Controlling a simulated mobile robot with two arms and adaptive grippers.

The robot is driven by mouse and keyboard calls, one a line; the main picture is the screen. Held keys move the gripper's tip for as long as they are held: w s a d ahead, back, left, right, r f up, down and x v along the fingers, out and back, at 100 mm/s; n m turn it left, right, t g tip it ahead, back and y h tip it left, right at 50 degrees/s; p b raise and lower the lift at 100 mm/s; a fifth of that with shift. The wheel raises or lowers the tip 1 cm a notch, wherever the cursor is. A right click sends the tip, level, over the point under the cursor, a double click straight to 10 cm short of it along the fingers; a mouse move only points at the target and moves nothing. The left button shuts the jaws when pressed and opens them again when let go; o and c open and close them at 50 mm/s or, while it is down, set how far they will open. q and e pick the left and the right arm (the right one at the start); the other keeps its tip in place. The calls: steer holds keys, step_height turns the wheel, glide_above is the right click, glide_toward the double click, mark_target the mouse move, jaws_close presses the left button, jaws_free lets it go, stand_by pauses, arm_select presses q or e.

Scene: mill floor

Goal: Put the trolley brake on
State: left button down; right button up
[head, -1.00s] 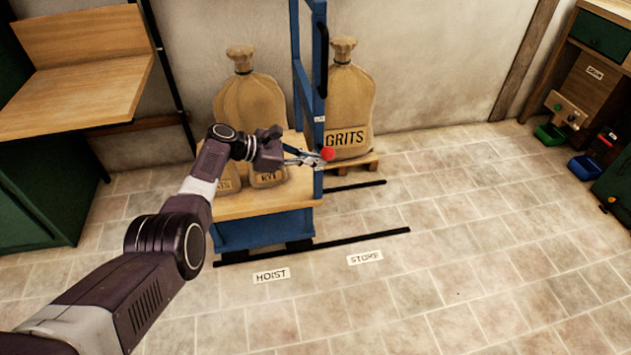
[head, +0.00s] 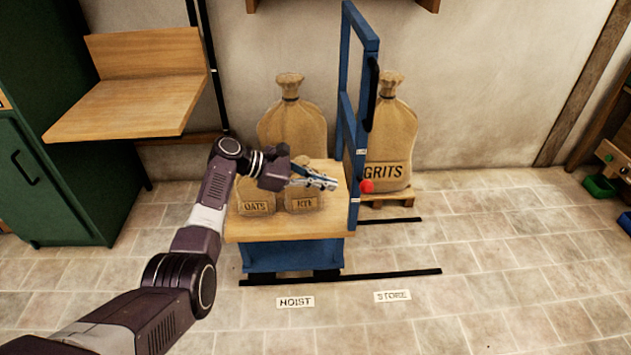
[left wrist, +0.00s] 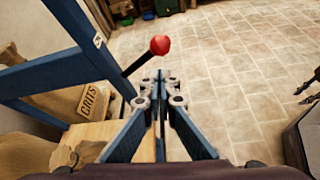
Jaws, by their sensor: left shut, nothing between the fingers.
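The trolley has a blue frame (head: 345,130) and a wooden deck (head: 285,228), and stands on floor rails by the HOIST label (head: 295,302). A short dark lever with a red knob (head: 367,186) sticks out from the frame's upright on the right. In the left wrist view the red knob (left wrist: 160,45) stands just beyond my fingertips, its stem leaning up to the right. My left gripper (head: 328,184) is shut and empty, above the deck and left of the knob, apart from it. My right gripper is not clearly visible.
Sacks marked OATS (head: 255,208) and RYE (head: 304,204) sit on the deck beneath my gripper. A GRITS sack (head: 388,150) stands on a pallet behind the frame. A wooden shelf (head: 130,108) is at left. The floor right of the trolley is clear.

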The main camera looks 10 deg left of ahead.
arm_select(q)
steer(key=shift+v, duration=1.65)
steer(key=shift+s+f, duration=0.1)
